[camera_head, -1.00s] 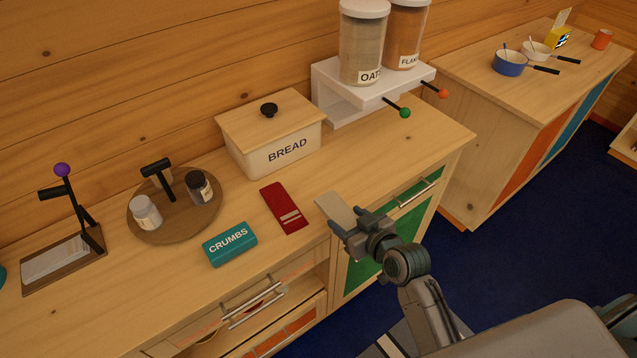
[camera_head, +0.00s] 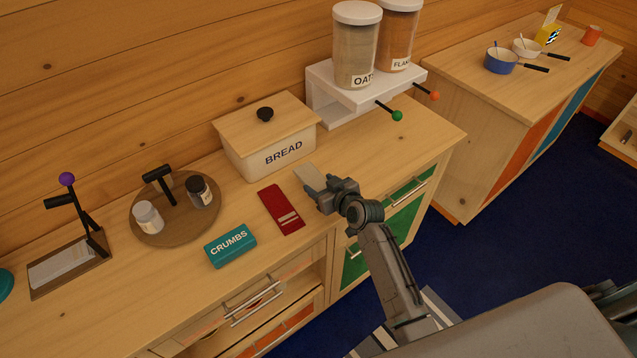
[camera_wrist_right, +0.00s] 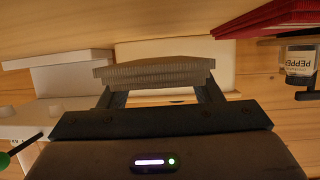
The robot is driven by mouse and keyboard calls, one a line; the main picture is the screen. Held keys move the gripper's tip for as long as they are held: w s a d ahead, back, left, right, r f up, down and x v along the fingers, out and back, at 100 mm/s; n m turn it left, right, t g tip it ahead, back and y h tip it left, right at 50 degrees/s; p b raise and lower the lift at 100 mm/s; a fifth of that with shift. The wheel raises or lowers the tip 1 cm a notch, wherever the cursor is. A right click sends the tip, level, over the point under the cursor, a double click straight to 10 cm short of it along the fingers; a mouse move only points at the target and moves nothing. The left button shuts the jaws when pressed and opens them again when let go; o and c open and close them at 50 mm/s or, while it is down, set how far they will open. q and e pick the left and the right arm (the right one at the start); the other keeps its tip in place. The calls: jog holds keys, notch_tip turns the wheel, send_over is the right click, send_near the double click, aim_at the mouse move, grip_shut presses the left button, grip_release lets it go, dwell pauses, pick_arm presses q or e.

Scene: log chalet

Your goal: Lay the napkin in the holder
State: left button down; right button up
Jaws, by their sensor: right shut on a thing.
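The pale, flat napkin (camera_head: 307,177) is in my right gripper (camera_head: 322,192), which is shut on it. It sticks out past the fingertips toward the bread box, above the counter. In the right wrist view, the shut right gripper (camera_wrist_right: 155,73) shows close up; the napkin is hard to tell apart from the finger pads there. The holder (camera_head: 40,290) at the far left of the counter is a brown base with a white stack on it. A black arm with a purple ball (camera_head: 67,179) stands over it. My left gripper is not in view.
A red folded item (camera_head: 279,208) and a teal CRUMBS box (camera_head: 230,246) lie on the counter (camera_head: 150,290). A round tray (camera_head: 180,233) with two jars stands between them and the holder. The bread box (camera_head: 275,155) and white jar shelf (camera_head: 345,107) are behind.

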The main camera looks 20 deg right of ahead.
aim_at(318, 186)
jog(key=shift+w, duration=0.25)
jog(key=shift+p+x, duration=0.6)
jog(key=shift+x, duration=0.35)
notch_tip(318, 186, down, 2)
jog(key=shift+d+f+p, duration=0.1)
jog(key=shift+p, duration=0.2)
jog(key=shift+f, duration=0.25)
jog(key=shift+f, duration=0.15)
jog(key=o, duration=0.9)
jog(key=shift+o, duration=0.2)
